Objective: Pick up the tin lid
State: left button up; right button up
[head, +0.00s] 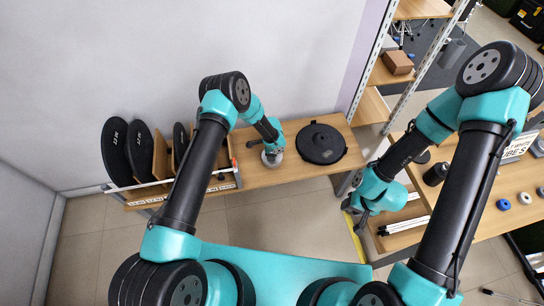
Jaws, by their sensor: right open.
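A small pale, round, metallic-looking piece (272,158) lies on the wooden bench, just below my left gripper (262,146). It may be the tin lid, but it is too small to be sure. The gripper and wrist cover part of it. I cannot tell whether the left fingers touch it or how far apart they are. A large round black lid-like disc (321,143) with a raised middle lies flat on the bench to the right, apart from the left gripper. My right gripper (358,222) is open and empty, pointing down beside the right-hand table.
Black oval pads (116,148) stand in a rack at the bench's left. The right table holds a dark cylinder (436,174), several small rings and a sign (517,147). A metal-framed shelf with a brown box (398,62) stands behind. Bare bench (300,177) lies in front of the disc.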

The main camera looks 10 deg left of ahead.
pick_arm(q)
jog(key=c, duration=1)
jog(key=shift+r, duration=0.1)
jog(key=shift+r, duration=0.45)
jog(key=shift+s+r, duration=0.2)
jog(key=shift+r, duration=0.45)
jog(key=shift+s+r, duration=0.2)
jog(key=shift+r, duration=0.4)
jog(key=s, duration=0.5)
jog(key=s+d+r, duration=0.1)
jog(key=s, duration=0.4)
jog(key=s+d, duration=0.1)
jog(key=s, duration=0.4)
jog(key=shift+d+r, duration=0.2)
jog(key=shift+r, duration=0.05)
